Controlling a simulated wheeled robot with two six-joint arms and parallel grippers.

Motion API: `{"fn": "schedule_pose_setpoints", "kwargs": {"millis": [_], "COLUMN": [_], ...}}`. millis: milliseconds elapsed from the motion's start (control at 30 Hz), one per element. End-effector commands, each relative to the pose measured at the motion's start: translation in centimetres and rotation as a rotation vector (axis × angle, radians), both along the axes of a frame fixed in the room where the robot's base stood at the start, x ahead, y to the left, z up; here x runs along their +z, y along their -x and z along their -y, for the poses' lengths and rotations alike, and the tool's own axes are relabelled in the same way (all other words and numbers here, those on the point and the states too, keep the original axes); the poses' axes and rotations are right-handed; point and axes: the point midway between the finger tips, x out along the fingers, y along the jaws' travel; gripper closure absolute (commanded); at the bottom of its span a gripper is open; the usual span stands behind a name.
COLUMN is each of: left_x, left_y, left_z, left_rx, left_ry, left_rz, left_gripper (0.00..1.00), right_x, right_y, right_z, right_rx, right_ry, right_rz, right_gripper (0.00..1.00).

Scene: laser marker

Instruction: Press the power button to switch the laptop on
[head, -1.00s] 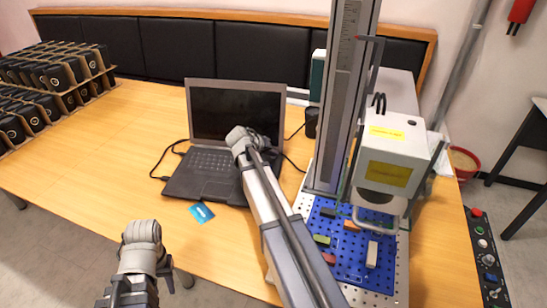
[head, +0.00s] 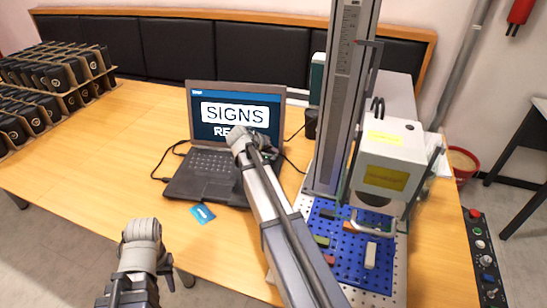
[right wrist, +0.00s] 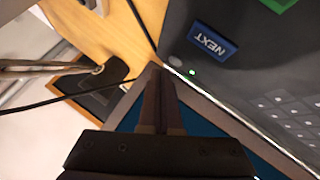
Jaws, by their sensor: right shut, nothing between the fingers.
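The black laptop (head: 205,175) stands open on the wooden table. Its screen (head: 212,112) is lit and shows large white lettering, partly covered by my right arm. In the right wrist view, my right gripper (right wrist: 157,72) is shut and empty, its fingertips at the laptop's hinge-side corner. A small round button (right wrist: 175,61) and a glowing green light (right wrist: 192,72) lie just beside the tips. I cannot tell whether the tips touch the laptop. The end of my left arm (head: 141,240) is over the table's front edge, away from the laptop; its fingers are hidden.
A laser marker (head: 390,150) with a tall column and blue perforated plate (head: 345,262) stands right of the laptop. A blue card (head: 202,213) lies before the laptop. Trays of black items (head: 50,75) fill the far left.

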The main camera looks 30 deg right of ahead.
Motion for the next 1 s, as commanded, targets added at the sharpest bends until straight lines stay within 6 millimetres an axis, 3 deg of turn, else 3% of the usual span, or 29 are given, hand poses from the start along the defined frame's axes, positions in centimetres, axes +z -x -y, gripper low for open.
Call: {"fn": "schedule_pose_setpoints", "kwargs": {"millis": [533, 900, 1000], "left_x": [5.5, 5.6, 5.6], "left_y": [0.0, 0.0, 0.0], "left_z": [0.0, 0.0, 0.0], "left_rx": [0.0, 0.001, 0.001], "left_ry": [0.0, 0.0, 0.0], "left_rz": [0.0, 0.0, 0.0], "left_gripper": [0.61, 0.61, 0.61], "right_x": [5.5, 5.6, 5.1], "right_y": [0.0, 0.0, 0.9], "right_z": [0.0, -0.1, -2.3], "right_rx": [0.0, 0.001, 0.024], "right_ry": [0.0, -0.001, -0.026], "right_rz": [0.0, -0.001, -0.021], "right_gripper": [1.0, 1.0, 1.0]}}
